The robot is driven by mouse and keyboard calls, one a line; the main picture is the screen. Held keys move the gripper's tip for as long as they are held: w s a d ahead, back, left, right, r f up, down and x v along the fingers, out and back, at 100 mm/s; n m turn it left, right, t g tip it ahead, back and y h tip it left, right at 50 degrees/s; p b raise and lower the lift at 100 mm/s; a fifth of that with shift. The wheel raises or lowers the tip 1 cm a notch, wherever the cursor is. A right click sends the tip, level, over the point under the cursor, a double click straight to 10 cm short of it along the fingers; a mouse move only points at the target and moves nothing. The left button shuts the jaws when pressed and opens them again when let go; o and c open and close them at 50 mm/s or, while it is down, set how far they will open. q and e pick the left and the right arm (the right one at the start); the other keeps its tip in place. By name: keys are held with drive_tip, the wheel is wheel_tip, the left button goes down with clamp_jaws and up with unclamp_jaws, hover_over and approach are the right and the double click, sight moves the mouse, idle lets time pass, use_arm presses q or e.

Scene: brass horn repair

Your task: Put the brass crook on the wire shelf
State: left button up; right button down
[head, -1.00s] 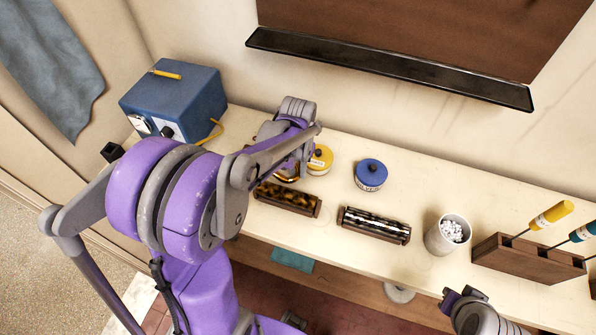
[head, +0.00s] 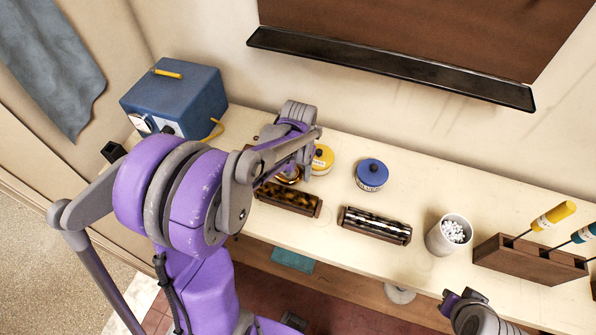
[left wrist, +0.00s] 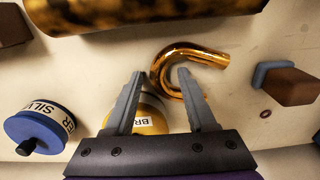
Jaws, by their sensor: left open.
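The brass crook (left wrist: 188,62) is a shiny, curved gold tube lying on the bench. In the head view the crook (head: 287,177) is mostly hidden by my left gripper (head: 300,158). In the left wrist view my left gripper (left wrist: 160,82) is open above the crook, with the bend beyond the fingertips and part of the tube passing behind one finger. I cannot tell whether they touch. My right gripper (head: 462,300) is at the bottom right, away from the crook; its jaws are unclear. I cannot make out a wire shelf.
A yellow tin (head: 321,158) and a blue tin (head: 371,174) stand close to the left gripper. Two dark rollers (head: 374,225) lie along the front. A white cup (head: 447,235), a wooden tool block (head: 530,260) and a blue box (head: 175,98) also stand on the bench.

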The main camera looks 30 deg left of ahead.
sight(299, 175)
use_arm(q)
wheel_tip(299, 175, up, 12)
drive_tip(key=p, duration=0.1)
drive_tip(key=s+d+f+m+t, duration=0.2)
drive_tip(key=s+d+t, duration=0.3)
drive_tip(key=s+d, duration=0.4)
drive_tip(key=shift+s+d, duration=0.35)
drive_tip(key=shift+s, duration=0.75)
drive_tip(key=shift+s+d+f+m+t, duration=0.25)
drive_tip(key=shift+s+m+t, duration=0.1)
drive_tip(key=shift+t, duration=0.15)
drive_tip(key=shift+c, duration=0.5)
use_arm(e)
drive_tip(key=shift+w+r, duration=0.3)
drive_tip(key=shift+r, duration=0.55)
